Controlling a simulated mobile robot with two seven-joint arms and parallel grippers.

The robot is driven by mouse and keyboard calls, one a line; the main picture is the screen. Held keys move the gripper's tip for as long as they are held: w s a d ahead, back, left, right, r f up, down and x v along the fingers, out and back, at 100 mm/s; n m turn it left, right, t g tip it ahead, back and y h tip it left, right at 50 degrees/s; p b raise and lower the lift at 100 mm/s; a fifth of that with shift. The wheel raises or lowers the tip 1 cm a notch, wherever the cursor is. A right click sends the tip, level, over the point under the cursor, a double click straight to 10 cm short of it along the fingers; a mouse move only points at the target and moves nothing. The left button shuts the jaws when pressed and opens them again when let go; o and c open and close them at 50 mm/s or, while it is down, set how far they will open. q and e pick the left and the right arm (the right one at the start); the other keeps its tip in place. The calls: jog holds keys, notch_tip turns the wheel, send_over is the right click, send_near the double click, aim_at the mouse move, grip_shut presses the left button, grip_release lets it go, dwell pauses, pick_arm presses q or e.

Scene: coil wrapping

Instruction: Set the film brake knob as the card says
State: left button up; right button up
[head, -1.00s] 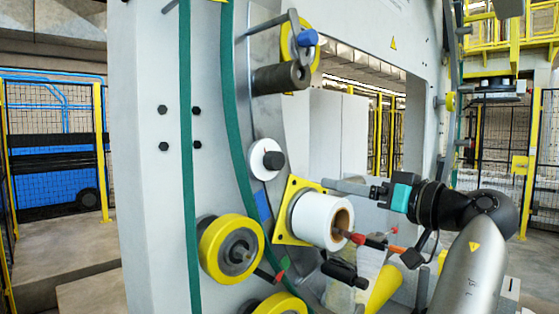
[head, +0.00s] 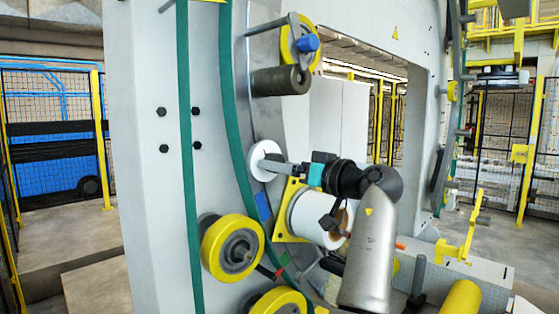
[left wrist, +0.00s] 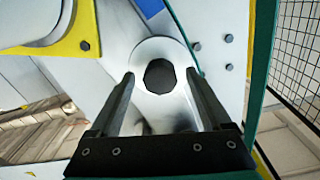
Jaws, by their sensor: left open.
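The film brake knob, a dark many-sided knob on a pale round disc (head: 262,152), sits on the grey machine face. In the left wrist view the dark knob (left wrist: 160,76) shows between the two fingers. My left gripper (head: 274,168) is at the disc in the head view, its fingers pointing at the knob. In the left wrist view the gripper (left wrist: 159,80) is open, one finger on each side of the knob, with gaps visible. I cannot tell how far the tips overlap it in depth. No readable setting or card shows. My right gripper is not in view.
A white film roll (head: 306,214) on a yellow plate (head: 289,238) lies just below my left arm. Yellow rollers (head: 222,247) are below left, and a dark cylinder (head: 280,81) is above. Green bands (head: 187,190) run down the machine face.

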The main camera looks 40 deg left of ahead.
pick_arm(q)
jog(key=shift+a, duration=0.5)
grip_shut()
dwell(0.4)
